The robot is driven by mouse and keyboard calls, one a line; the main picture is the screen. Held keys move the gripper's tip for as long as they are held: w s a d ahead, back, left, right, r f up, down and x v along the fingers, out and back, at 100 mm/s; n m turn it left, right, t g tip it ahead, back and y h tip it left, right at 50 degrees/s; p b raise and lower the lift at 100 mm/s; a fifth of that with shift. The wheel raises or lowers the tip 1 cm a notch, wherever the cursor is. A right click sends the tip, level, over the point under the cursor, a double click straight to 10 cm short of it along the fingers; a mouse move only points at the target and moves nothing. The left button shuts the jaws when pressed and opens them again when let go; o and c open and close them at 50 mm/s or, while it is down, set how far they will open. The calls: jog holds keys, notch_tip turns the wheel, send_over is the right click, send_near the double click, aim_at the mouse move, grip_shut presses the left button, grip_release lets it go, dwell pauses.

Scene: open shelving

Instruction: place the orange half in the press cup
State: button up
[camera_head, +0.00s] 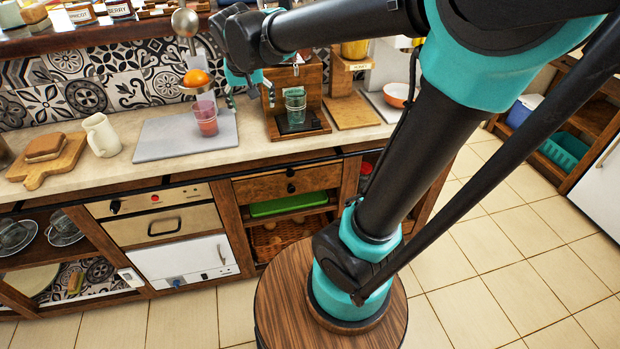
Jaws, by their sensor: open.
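The orange half (196,77) shows as a round orange shape at the juice press on the back counter. It appears to rest in or on the press cup (194,90), whose pale rim shows just beneath it. The grey rounded press head (185,22) is raised above it, apart from the fruit.
The press stands on a grey board (170,142). A wooden machine (328,112) with a clear greenish cup (295,104) stands right of my gripper. A white jug (102,135) and a wooden board (32,176) with bread are left. A shelf with jars (78,12) hangs above.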

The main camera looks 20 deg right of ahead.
jog(key=s+d+f, duration=0.6)
jog(key=s+f, duration=0.2)
jog(key=f, duration=0.1)
jog(key=s+d+f+n+y, duration=0.1)
jog(key=s+d+f, duration=0.5)
jog(key=s+f, duration=0.3)
jog(key=shift+f+g, duration=0.3)
jog(key=shift+f, duration=0.05)
